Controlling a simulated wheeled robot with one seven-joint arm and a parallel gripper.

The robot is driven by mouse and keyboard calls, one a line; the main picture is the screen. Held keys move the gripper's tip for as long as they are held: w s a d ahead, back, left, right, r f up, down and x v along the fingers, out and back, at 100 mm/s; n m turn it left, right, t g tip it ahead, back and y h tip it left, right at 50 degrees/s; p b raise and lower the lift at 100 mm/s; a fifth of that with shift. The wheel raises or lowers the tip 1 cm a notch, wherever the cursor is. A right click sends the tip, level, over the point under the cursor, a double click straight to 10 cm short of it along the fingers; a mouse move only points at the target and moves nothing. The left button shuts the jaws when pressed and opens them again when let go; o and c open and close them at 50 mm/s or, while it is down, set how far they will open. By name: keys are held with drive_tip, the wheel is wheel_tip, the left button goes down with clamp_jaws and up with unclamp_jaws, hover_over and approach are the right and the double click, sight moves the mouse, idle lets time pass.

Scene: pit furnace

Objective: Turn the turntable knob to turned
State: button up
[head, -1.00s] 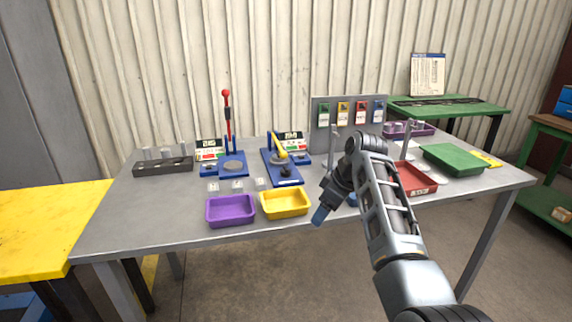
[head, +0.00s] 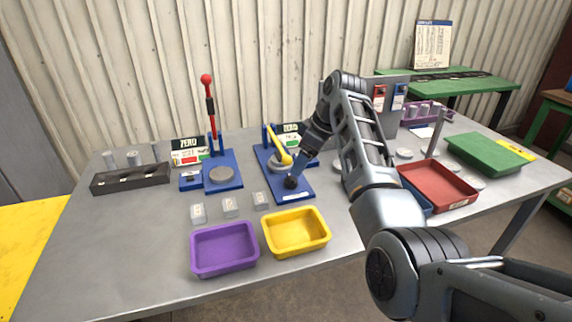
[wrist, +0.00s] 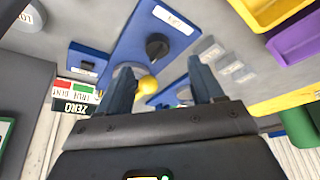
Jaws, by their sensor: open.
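The black turntable knob (head: 290,182) sits on the front part of a blue base (head: 305,190) behind the yellow tray. In the wrist view the knob (wrist: 157,46) shows from above with a ridged grip, just beyond my fingertips and roughly between them. My gripper (wrist: 160,68) is open and empty, its two blue fingers apart. In the head view it is above and behind the knob, partly hidden by my arm. A yellow lever with a ball end (wrist: 148,84) is close to the left finger in the wrist view.
A second blue fixture with a red lever (head: 210,110) stands to the left. Purple (head: 225,248) and yellow (head: 297,232) trays lie in front, with small clear blocks (head: 230,207) behind them. A red tray (head: 437,185) is at the right. The table's left front is clear.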

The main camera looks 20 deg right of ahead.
sight(293, 178)
drive_tip(key=shift+w+x, duration=0.15)
drive_tip(key=shift+x, duration=1.85)
drive_tip(key=shift+w+x, duration=0.15)
drive_tip(key=shift+x, duration=1.85)
drive_tip(key=shift+r, duration=0.1)
drive_tip(key=shift+c, duration=0.3)
drive_tip(key=c, duration=1)
